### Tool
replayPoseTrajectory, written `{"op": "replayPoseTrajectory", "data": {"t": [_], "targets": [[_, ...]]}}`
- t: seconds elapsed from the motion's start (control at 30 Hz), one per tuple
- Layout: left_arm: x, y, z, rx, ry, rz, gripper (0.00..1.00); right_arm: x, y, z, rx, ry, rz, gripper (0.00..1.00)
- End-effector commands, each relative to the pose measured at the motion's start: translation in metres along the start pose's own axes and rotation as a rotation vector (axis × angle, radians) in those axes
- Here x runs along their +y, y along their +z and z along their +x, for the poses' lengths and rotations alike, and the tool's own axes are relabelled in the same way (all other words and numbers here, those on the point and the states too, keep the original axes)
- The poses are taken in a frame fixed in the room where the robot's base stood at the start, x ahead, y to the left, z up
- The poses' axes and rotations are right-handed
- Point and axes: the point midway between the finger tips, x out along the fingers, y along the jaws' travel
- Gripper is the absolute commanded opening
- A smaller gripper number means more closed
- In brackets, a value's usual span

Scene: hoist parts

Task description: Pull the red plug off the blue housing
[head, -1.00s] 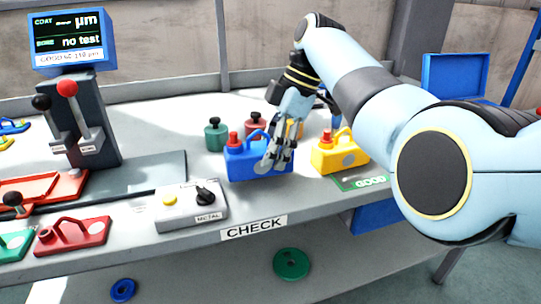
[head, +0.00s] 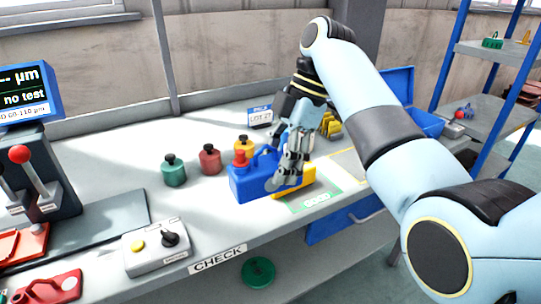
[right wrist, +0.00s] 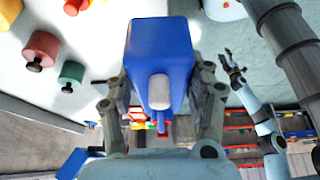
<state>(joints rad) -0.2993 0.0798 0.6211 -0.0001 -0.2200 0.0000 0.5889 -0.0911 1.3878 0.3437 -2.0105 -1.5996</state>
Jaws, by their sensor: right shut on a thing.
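The blue housing (head: 250,188) is in the grasp of my right gripper (head: 284,172) in the head view. The fingers cover its right end. The red plug (head: 240,158) sits on the left top of the blue housing. In the right wrist view the blue housing (right wrist: 160,45) stands between both fingers of my right gripper (right wrist: 162,100), which are shut on it. A small red part shows below it there; I cannot tell whether it is the plug. My left gripper (right wrist: 233,64) shows small at the right of the wrist view, away from the housing; its jaw state is unclear.
A yellow housing (head: 297,189) is partly hidden behind the blue one, near the green GOOD mark (head: 318,197). Green (head: 174,173), red (head: 210,161) and yellow (head: 243,146) weights with black knobs stand behind. A switch box (head: 155,248) is front left.

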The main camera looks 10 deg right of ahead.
Motion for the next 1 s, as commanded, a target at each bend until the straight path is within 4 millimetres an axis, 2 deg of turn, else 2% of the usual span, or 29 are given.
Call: {"op": "replayPoseTrajectory", "data": {"t": [0.37,1.0], "targets": [[0.0,0.001,0.001,-0.001,0.0,0.0,0.4,0.004,-0.003,0.0,0.002,0.003,-0.002,0.0],[0.001,0.004,0.014,-0.005,0.0,0.0,0.4,0.042,-0.038,0.015,0.002,0.003,-0.003,0.0]]}}
